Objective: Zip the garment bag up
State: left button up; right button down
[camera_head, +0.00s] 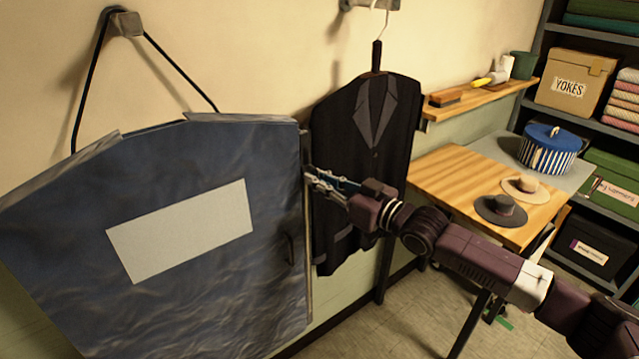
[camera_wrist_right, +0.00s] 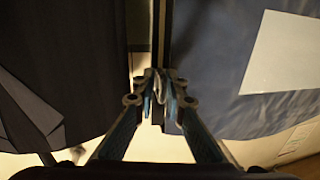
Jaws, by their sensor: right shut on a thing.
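The blue garment bag (camera_head: 205,255) hangs at the left of the head view, with a pale blank panel on its front. Its zip edge (camera_head: 307,270) runs upright along its right side. My right gripper (camera_head: 309,176) reaches in from the right to the upper part of this edge. In the right wrist view the right gripper (camera_wrist_right: 163,92) is shut on a small metallic piece at the zip, seemingly the zip pull; the fingers partly hide it. The bag (camera_wrist_right: 225,65) also shows there. My left gripper is not in view.
A dark suit jacket (camera_head: 365,150) on a hanger is close behind my right gripper. A wooden table (camera_head: 455,180) with two hats stands to the right, below a small shelf (camera_head: 480,97). Shelving with boxes (camera_head: 575,85) is at the far right.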

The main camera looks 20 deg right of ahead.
jog(key=r+p, duration=0.1)
jog(key=r, duration=0.1)
jog(key=r+p, duration=0.1)
jog(key=r, duration=0.1)
jog(key=r+p, duration=0.1)
jog(key=r, duration=0.1)
jog(key=shift+s+a+r, duration=0.1)
jog(key=shift+a+r, duration=0.1)
jog(key=shift+a, duration=0.1)
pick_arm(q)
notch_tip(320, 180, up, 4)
pick_arm(e)
jog(key=c, duration=2.1)
grip_release()
jog(key=shift+r, duration=0.1)
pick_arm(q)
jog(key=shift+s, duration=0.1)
pick_arm(e)
jog(key=shift+a, duration=0.1)
